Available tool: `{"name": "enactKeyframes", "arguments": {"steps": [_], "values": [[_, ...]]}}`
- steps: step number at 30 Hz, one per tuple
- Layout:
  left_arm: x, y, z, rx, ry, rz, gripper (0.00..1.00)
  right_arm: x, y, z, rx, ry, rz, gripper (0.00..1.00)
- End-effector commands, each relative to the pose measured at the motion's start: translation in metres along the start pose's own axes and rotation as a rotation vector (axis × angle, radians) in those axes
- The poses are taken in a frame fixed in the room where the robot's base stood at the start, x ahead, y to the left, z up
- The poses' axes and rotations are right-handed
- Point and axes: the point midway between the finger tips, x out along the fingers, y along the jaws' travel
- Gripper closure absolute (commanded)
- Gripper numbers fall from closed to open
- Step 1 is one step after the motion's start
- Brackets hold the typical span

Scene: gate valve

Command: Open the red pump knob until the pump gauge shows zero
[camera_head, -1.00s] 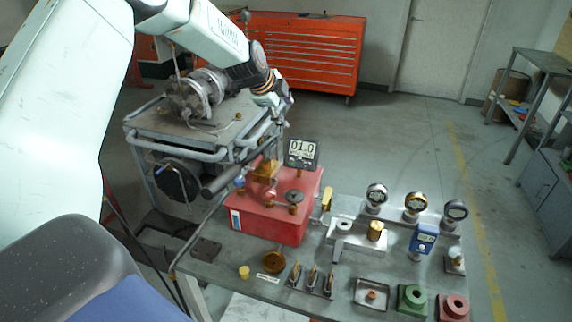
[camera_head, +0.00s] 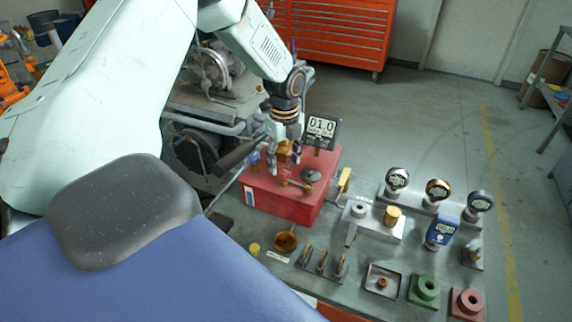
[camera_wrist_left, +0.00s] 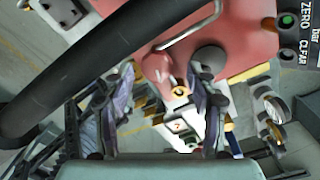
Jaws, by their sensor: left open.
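The red pump box (camera_head: 285,200) stands on the bench, with the pump gauge (camera_head: 322,127) at its back reading 01.0. My left gripper (camera_head: 284,158) is open and points down just above the box, by a brass block (camera_head: 285,147). In the left wrist view, my left gripper's (camera_wrist_left: 165,78) two fingers stand apart on either side of a rounded red part (camera_wrist_left: 157,68), likely the red knob. I cannot tell whether they touch it. The gripper partly hides the knob in the head view. A dark round knob (camera_head: 311,174) is to its right. My right gripper is not in view.
A black lever bar (camera_head: 238,153) extends left of the box and crosses the left wrist view (camera_wrist_left: 100,75). Fittings, a green block (camera_head: 424,290) and a tray (camera_head: 382,281) sit at the bench front.

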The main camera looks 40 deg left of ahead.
Motion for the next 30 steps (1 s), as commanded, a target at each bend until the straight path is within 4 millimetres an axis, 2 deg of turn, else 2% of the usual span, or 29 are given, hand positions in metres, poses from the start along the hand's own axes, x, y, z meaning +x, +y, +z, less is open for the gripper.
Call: {"name": "enactKeyframes", "arguments": {"steps": [6, 15, 30], "values": [[0.018, -0.002, 0.000, 0.001, -0.001, -0.001, 0.43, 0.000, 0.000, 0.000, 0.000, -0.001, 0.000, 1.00], [0.020, -0.004, 0.000, 0.001, -0.001, -0.002, 0.43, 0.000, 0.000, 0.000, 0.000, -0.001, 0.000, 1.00], [0.019, -0.003, 0.000, 0.001, 0.001, 0.001, 0.86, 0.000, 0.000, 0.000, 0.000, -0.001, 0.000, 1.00]]}}
